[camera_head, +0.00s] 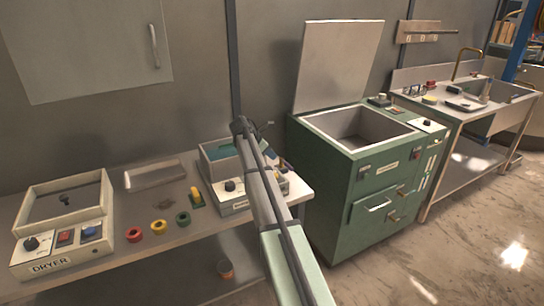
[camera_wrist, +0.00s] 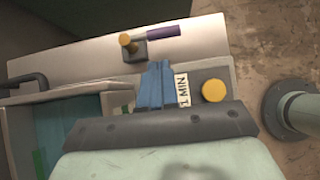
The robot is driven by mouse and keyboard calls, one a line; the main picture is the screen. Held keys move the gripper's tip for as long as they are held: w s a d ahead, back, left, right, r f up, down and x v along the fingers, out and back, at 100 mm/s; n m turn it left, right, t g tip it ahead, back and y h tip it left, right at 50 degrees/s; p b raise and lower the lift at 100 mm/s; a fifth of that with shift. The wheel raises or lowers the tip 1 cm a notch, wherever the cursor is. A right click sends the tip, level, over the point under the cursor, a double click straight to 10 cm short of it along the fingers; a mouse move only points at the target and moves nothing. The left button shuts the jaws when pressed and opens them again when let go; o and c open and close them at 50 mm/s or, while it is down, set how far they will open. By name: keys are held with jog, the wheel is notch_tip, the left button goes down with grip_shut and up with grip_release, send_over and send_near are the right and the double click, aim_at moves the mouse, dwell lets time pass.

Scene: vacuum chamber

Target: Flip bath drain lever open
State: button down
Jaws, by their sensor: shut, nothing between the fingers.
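The bath (camera_head: 213,178) stands at the right end of the left bench, with teal liquid inside; my arm covers part of it. The drain lever (camera_wrist: 163,32) has a purple handle pointing right from a brass pivot on a dark block, beside the bath in the wrist view. In the head view it is small and hard to make out near the bath's right side. My gripper (camera_wrist: 155,66) shows as blue fingers, shut and empty, over the bath's edge. Its tips are just below the lever's block in the wrist picture; a gap seems to remain, but depth is unclear.
A "1 MIN" label (camera_wrist: 183,89) and a yellow knob (camera_wrist: 213,90) lie right of my fingers. A dark pipe (camera_wrist: 28,80) is at left. A dryer (camera_head: 62,220), coloured rings and a shallow tray (camera_head: 154,174) share the bench. A green cabinet (camera_head: 340,205) stands right.

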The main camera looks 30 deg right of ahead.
aim_at(281, 163)
jog(key=x, duration=0.8)
